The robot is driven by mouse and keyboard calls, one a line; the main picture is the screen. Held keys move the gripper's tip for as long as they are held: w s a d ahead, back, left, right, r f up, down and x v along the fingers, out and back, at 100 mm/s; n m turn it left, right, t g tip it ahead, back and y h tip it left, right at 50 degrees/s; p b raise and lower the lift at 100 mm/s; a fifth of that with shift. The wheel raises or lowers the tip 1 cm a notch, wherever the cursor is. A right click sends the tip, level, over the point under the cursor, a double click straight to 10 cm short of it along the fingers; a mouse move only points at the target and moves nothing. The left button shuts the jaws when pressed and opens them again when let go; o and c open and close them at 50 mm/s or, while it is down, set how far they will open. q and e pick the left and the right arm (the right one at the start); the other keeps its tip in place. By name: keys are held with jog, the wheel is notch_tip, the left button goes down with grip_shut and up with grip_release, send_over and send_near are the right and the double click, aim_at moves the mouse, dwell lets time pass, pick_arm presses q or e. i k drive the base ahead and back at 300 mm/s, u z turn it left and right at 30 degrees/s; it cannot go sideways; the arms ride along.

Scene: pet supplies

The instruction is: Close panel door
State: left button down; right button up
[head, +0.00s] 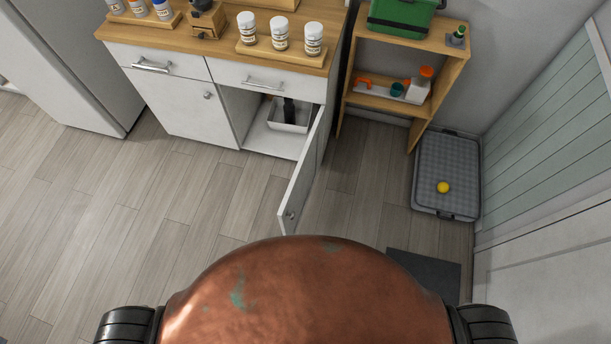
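The panel door (303,175) is a white cabinet door standing wide open. It is hinged on the right side of the lower cabinet (182,108) and swings out over the floor. A small round knob shows near its lower free end. The opening behind it shows a white container with a dark upright item (289,112) inside. The cabinet's left door is shut. Neither of my grippers is in view.
Bottles (280,34) stand on the wooden countertop. A wooden shelf (440,84) with a green case (399,17) stands at right. A grey pet bed (446,165) with a yellow ball (443,187) lies beyond. Floor left of the open door is clear.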

aim_at(292, 207)
jog(key=u, duration=1.7)
jog(key=k, duration=0.75)
jog(key=z, duration=1)
